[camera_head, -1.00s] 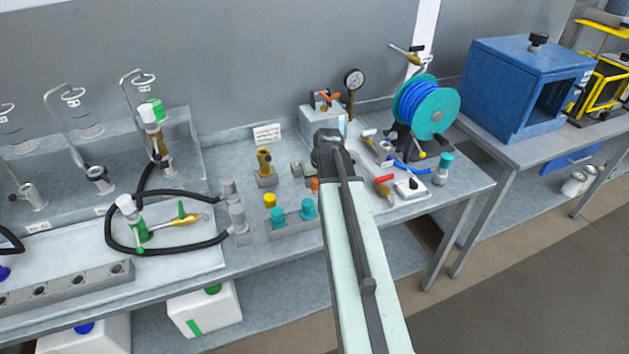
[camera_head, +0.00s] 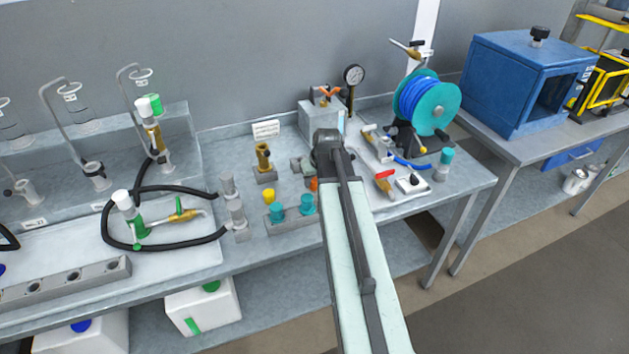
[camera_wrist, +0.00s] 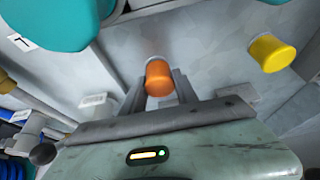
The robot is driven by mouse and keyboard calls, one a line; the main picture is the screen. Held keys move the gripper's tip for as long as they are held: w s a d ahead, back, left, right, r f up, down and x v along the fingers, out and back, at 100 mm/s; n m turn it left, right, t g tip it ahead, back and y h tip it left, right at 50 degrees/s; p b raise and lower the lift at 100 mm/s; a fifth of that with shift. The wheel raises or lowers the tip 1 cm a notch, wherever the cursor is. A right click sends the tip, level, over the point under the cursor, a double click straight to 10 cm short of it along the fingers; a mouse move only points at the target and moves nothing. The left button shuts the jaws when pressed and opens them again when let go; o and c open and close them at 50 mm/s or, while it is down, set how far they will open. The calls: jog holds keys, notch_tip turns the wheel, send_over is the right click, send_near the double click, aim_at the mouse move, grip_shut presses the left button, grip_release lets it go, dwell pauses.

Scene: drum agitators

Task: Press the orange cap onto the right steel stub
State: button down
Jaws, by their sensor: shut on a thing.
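The orange cap (camera_wrist: 160,80) is between the two fingers of my gripper (camera_wrist: 158,92) in the wrist view, and the gripper is shut on it. In the head view, a bit of orange (camera_head: 314,184) shows at the left edge of my arm. My arm hides the fingertips there. Two grey upright fittings, one at the back (camera_head: 228,186) and one in front (camera_head: 236,212), stand on the bench left of the teal caps. I cannot tell which piece is the right steel stub; my arm covers part of the bench.
Teal caps (camera_head: 307,204) sit on a grey block, with a yellow cap (camera_head: 269,196) behind them. A brass fitting (camera_head: 263,158) stands further back. A valve board (camera_head: 412,184) and a teal hose reel (camera_head: 428,104) are right of my arm. Black hose (camera_head: 180,245) loops at left.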

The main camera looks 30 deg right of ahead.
jog(key=shift+s+f+b, duration=0.1)
jog(key=shift+f+b, duration=0.2)
dwell(0.5)
jog(key=c, duration=0.9)
grip_release()
jog(key=shift+o, duration=0.2)
notch_tip(320, 180, up, 4)
jog(key=p, duration=0.4)
jog(key=shift+r, duration=0.15)
